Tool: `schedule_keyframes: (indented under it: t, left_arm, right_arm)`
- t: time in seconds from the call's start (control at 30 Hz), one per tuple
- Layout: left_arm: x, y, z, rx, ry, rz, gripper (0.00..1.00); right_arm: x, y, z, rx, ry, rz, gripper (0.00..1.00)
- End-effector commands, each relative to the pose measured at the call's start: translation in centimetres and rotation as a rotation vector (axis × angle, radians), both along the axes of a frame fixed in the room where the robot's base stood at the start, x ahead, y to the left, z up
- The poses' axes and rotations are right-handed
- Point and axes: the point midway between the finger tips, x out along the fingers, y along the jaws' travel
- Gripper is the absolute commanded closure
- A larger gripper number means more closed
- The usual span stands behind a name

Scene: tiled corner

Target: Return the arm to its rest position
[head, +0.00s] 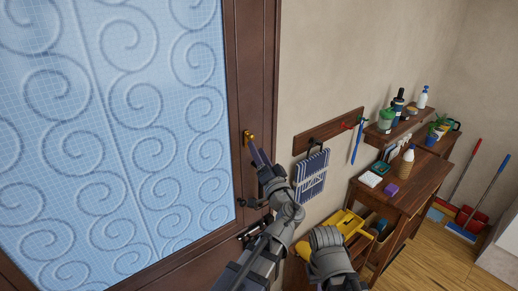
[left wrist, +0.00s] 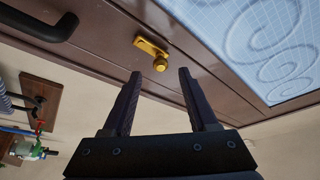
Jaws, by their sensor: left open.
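My left gripper (head: 257,153) is raised in front of the dark brown door (head: 255,60) in the head view, close to a brass latch (head: 248,136). In the left wrist view the two dark fingers of my left gripper (left wrist: 158,88) stand apart with nothing between them. The brass latch shows beyond the fingertips (left wrist: 153,50), and a gap seems to lie between them. My other arm (head: 328,255) shows at the bottom of the head view, but its gripper fingers cannot be seen.
A dark door handle (left wrist: 45,25) sits beside the latch. Right of the door, a wall rack (head: 330,131) holds a hanging blue-striped item (head: 311,175). A wooden table (head: 410,185) carries bottles and small objects. A yellow container (head: 345,226) sits low beside it. Brooms lean at far right.

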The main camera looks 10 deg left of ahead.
Motion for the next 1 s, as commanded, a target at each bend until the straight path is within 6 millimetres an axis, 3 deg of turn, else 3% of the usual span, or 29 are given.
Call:
schedule_keyframes:
  t: [0.1, 0.43, 0.57, 0.67, 0.8, 1.0]
  left_arm:
    - [-1.0, 0.0, -0.6, 0.000, 0.001, 0.002, 0.41]
    - [-1.1, 0.0, -0.6, -0.001, 0.001, 0.004, 0.41]
    - [-1.5, 0.6, -2.6, -0.040, 0.029, 0.033, 0.41]
    - [-2.6, 1.8, -7.0, -0.127, 0.107, 0.096, 0.41]
    - [-5.1, 3.0, -16.2, -0.301, 0.310, 0.202, 0.41]
    - [-10.2, 1.2, -29.4, -0.544, 0.700, 0.275, 0.41]
  right_arm:
    - [0.0, 0.0, -0.6, 0.000, 0.000, -0.001, 1.00]
    - [0.0, 0.0, -0.6, 0.000, 0.000, -0.001, 1.00]
    - [0.0, 0.0, -1.6, 0.000, 0.000, 0.000, 1.00]
    - [0.0, 0.0, -3.5, 0.000, -0.001, 0.000, 1.00]
    - [0.0, 0.0, -6.7, -0.001, -0.001, 0.002, 1.00]
    - [0.0, 0.0, -11.0, -0.001, -0.002, 0.004, 1.00]
